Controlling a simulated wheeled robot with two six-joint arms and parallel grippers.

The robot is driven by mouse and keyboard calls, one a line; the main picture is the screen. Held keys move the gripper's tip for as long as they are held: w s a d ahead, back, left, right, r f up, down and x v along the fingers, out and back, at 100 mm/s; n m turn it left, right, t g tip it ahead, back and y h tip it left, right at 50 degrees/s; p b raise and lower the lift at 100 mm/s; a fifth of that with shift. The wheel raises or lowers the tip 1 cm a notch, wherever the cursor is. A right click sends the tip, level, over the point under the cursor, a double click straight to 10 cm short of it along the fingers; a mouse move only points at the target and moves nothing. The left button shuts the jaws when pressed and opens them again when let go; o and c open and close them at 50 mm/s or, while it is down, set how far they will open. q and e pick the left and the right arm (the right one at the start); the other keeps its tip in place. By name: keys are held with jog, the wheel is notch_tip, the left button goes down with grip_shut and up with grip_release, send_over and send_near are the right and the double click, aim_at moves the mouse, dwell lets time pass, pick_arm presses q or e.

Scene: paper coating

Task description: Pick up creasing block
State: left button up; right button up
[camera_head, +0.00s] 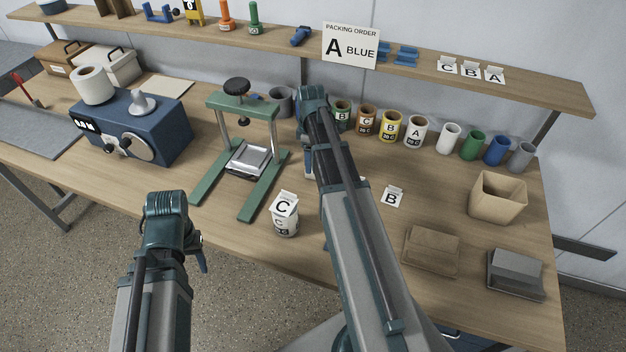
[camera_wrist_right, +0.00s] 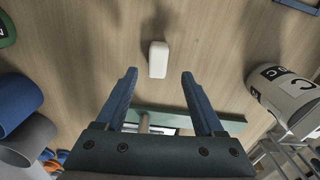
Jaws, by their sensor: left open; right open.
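A small white block, which looks like the creasing block (camera_wrist_right: 158,59), lies on the wooden table in the right wrist view. My right gripper (camera_wrist_right: 158,75) is open, with one blue finger on each side of the block's line. The block appears just past the fingertips, untouched. In the head view my right gripper (camera_head: 308,165) is mostly covered by its own arm, beside the green press, and I cannot make out the block there. My left gripper (camera_head: 200,250) is open and empty at the table's front edge, far from the block.
A green press (camera_head: 262,192) stands left of my right arm. A white can marked C (camera_head: 285,215) stands in front. Several coloured cups (camera_head: 390,125) line the back. A tan bin (camera_head: 497,197), brown block (camera_head: 432,250) and grey block (camera_head: 515,273) are at the right.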

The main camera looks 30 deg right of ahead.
jog(key=f+b, duration=0.5)
jog(key=shift+d+f, duration=0.2)
jog(key=shift+d, duration=0.05)
jog(key=shift+r, duration=0.1)
jog(key=shift+c, duration=0.2)
grip_shut()
